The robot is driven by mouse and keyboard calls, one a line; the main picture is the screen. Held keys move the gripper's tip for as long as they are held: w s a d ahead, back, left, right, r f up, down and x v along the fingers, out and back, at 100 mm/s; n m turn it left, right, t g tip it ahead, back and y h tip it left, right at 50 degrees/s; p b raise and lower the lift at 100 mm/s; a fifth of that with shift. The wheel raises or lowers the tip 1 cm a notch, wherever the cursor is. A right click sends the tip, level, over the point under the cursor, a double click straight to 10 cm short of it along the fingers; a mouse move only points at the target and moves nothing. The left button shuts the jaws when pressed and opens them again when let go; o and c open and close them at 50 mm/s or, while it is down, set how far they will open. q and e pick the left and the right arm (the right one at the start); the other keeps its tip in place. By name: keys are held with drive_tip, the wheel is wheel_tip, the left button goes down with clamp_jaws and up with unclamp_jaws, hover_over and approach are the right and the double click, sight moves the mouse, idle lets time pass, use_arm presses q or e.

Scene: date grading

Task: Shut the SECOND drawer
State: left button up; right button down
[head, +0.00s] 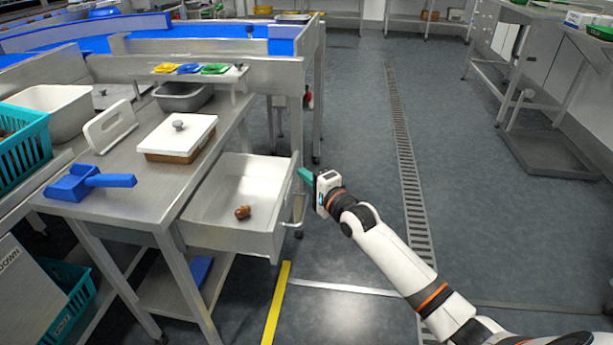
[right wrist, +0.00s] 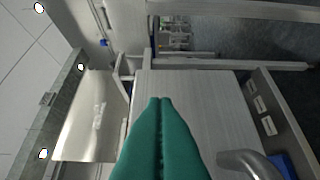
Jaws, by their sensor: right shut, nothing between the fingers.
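A metal drawer (head: 245,180) under the steel table is pulled out, with one brown date (head: 242,212) on its floor. Its front panel fills the middle of the right wrist view (right wrist: 200,95). Its bent bar handle (head: 296,210) sticks out from the front; it also shows in the right wrist view (right wrist: 248,163). My right gripper (head: 303,174) has teal fingers, shut and empty, by the far end of the drawer front. The fingers point at the panel (right wrist: 160,100); I cannot tell whether they touch it. My left gripper is out of view.
On the steel table (head: 150,205) are a blue scoop (head: 85,183), a white-lidded box (head: 178,138) and a grey tub (head: 183,96). A teal crate (head: 20,150) stands at the left. The floor right of the drawer is clear, with a drain grate (head: 405,150).

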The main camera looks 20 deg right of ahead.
drive_tip(key=w+a, duration=0.3)
drive_tip(key=a, duration=0.2)
drive_tip(key=w+a, duration=0.4)
drive_tip(key=a, duration=0.1)
drive_tip(key=w+a+p, duration=0.1)
drive_tip(key=w+a, duration=0.2)
drive_tip(key=a, duration=0.3)
drive_tip(key=shift+w, duration=0.35)
drive_tip(key=shift+w+a, duration=0.15)
drive_tip(key=shift+a, duration=0.05)
drive_tip(key=shift+r, duration=0.15)
drive_tip(key=shift+a+r, duration=0.1)
drive_tip(key=shift+a, duration=0.05)
